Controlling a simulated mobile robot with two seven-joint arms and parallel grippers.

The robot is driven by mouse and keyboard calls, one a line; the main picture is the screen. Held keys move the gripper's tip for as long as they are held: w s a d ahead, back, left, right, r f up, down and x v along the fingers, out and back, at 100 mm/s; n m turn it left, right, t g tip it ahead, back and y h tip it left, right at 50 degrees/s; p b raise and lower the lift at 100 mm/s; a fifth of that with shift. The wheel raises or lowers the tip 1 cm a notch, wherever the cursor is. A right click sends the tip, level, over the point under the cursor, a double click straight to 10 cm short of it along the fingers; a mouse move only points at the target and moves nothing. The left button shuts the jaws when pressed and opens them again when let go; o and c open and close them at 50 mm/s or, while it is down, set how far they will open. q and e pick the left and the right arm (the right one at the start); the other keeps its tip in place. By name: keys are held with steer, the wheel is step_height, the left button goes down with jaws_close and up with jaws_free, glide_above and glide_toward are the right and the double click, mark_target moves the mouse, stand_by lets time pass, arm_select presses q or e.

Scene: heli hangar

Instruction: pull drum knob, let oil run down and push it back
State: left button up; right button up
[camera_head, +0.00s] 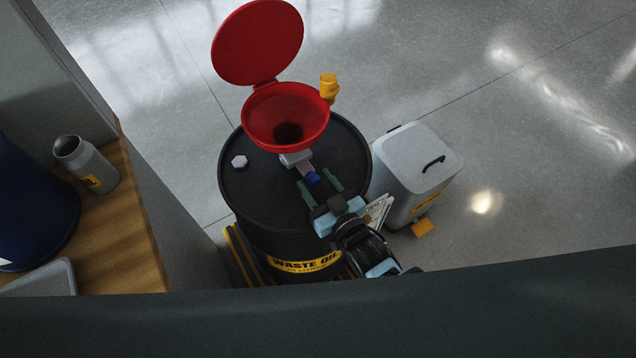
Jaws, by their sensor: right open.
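A blue drum knob (313,179) on a short grey stem sticks out below the funnel toward me. My right gripper (317,179) is open over the drum top, its two green fingers on either side of the blue knob and apart from it. I see no oil running. My left gripper is not in view.
A yellow fitting (329,87) stands at the funnel's right rim. A white hex cap (239,161) lies on the drum top. A grey bin (413,165) with a black handle stands right of the drum. A wooden bench (125,225) at left holds a metal can (87,165).

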mark_target(316, 183)
jaws_close()
steer(key=shift+s, duration=0.1)
steer(key=p+v, duration=0.1)
steer(key=v, duration=0.2)
steer(key=shift+s+d, duration=0.2)
steer(key=shift+s, duration=0.05)
steer(key=shift+f, duration=0.1)
steer(key=shift+c, duration=1.9)
jaws_free()
steer(key=o, duration=0.4)
steer(key=shift+s, duration=0.1)
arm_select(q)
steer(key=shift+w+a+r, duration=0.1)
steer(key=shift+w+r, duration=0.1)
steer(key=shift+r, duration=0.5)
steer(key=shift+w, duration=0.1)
